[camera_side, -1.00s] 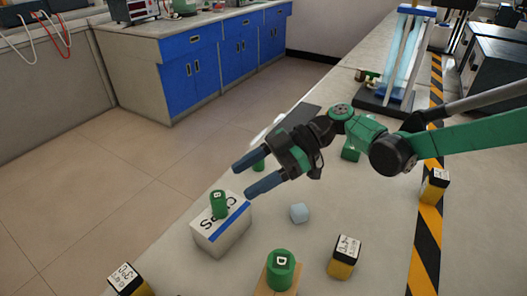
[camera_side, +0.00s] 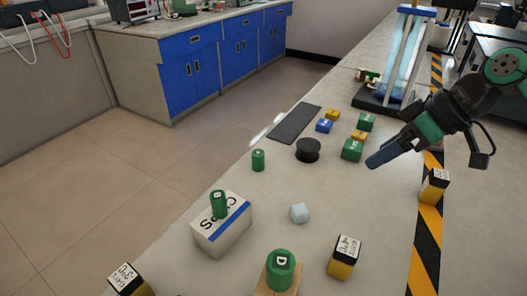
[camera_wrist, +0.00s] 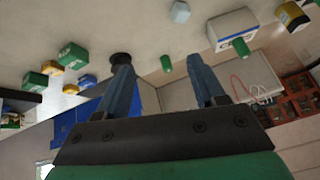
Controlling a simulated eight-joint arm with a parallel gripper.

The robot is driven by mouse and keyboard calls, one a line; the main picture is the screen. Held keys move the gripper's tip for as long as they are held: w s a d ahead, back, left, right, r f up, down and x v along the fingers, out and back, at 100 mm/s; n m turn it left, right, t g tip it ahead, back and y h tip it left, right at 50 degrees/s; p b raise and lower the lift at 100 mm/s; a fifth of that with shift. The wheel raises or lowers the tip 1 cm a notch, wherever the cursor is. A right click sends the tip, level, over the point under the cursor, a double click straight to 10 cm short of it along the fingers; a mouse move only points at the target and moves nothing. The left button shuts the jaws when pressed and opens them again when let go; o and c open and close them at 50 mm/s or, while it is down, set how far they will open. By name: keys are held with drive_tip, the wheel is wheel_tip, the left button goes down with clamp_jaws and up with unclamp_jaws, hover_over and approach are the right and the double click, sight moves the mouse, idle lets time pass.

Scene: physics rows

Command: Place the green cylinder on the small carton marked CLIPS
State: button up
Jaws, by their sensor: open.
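The small white carton marked CLIPS (camera_side: 232,235), with a blue stripe, sits on the bench. A small green cylinder (camera_side: 218,204) stands on its top. In the wrist view the carton (camera_wrist: 232,24) and the cylinder (camera_wrist: 240,46) show at the upper right. My gripper (camera_side: 376,162) is raised at the right of the side view, well apart from both. Only one finger shows clearly there. In the wrist view my gripper (camera_wrist: 160,63) has its two fingers spread with nothing held between them.
Another green cylinder (camera_side: 258,160) stands behind the carton. A larger green cylinder marked D (camera_side: 281,268) stands on a wooden block in front. A pale blue block (camera_side: 299,213), a black spool (camera_side: 308,150), a green block (camera_side: 352,150) and yellow-black blocks (camera_side: 344,257) are around.

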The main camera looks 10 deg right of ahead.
drive_tip(key=s+d+f+m+t+h, duration=0.1)
drive_tip(key=s+d+m+t+h, duration=0.1)
drive_tip(key=s+d+m+h, duration=0.2)
drive_tip(key=d+m, duration=0.2)
drive_tip(key=d, duration=0.1)
drive_tip(key=shift+s+d+f+t+h, duration=0.15)
drive_tip(key=shift+s+d+t+h, duration=0.15)
drive_tip(key=shift+s+d+h, duration=0.1)
idle(1.6)
drive_tip(key=shift+o, duration=1.4)
